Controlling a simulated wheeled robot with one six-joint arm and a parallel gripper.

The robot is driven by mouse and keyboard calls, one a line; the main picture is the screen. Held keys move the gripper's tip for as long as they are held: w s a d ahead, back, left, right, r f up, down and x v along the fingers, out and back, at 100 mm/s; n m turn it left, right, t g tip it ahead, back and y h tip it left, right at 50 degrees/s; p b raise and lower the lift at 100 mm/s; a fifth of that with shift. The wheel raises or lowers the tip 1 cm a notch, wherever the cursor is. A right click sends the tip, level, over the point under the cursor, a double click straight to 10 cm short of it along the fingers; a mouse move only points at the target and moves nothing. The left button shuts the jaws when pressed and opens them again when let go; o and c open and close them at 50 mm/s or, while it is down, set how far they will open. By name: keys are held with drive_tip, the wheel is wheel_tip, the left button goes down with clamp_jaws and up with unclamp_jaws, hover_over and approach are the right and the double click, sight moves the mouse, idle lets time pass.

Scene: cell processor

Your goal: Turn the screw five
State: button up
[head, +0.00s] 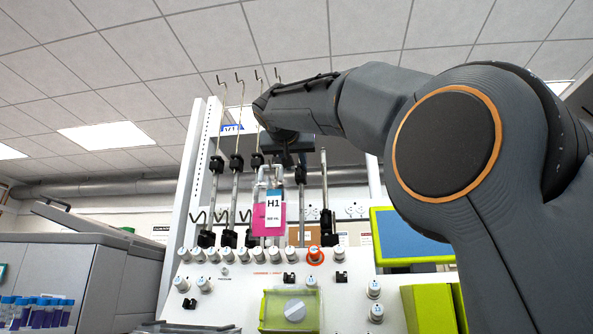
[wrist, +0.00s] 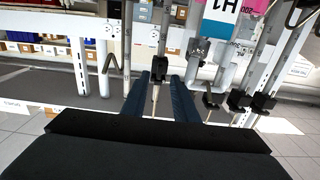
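The cell processor's white panel (head: 235,300) stands ahead with upright metal rods carrying black clamp blocks and rows of white knobs (head: 262,255). One knob is orange (head: 315,256). I cannot tell which part is screw five; markings are too small to read. My gripper (head: 288,160) is raised in front of the rods, above the knobs, partly hidden by my arm. In the wrist view my gripper (wrist: 159,78) shows two dark blue fingers apart. A metal rod with a black clamp block (wrist: 157,68) appears between them; I cannot tell whether they touch it.
A pink bag (head: 259,221) and a white H1 tag (head: 275,214) hang close below my gripper. A green-framed screen (head: 405,237) stands right, partly behind my arm. A green-framed box (head: 289,311) is low on the panel. Purple-filled tubes (head: 38,313) stand at lower left.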

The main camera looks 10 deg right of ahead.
drive_tip(key=v, duration=0.3)
drive_tip(key=shift+s+a, duration=0.1)
drive_tip(key=shift+s, duration=0.1)
idle(0.4)
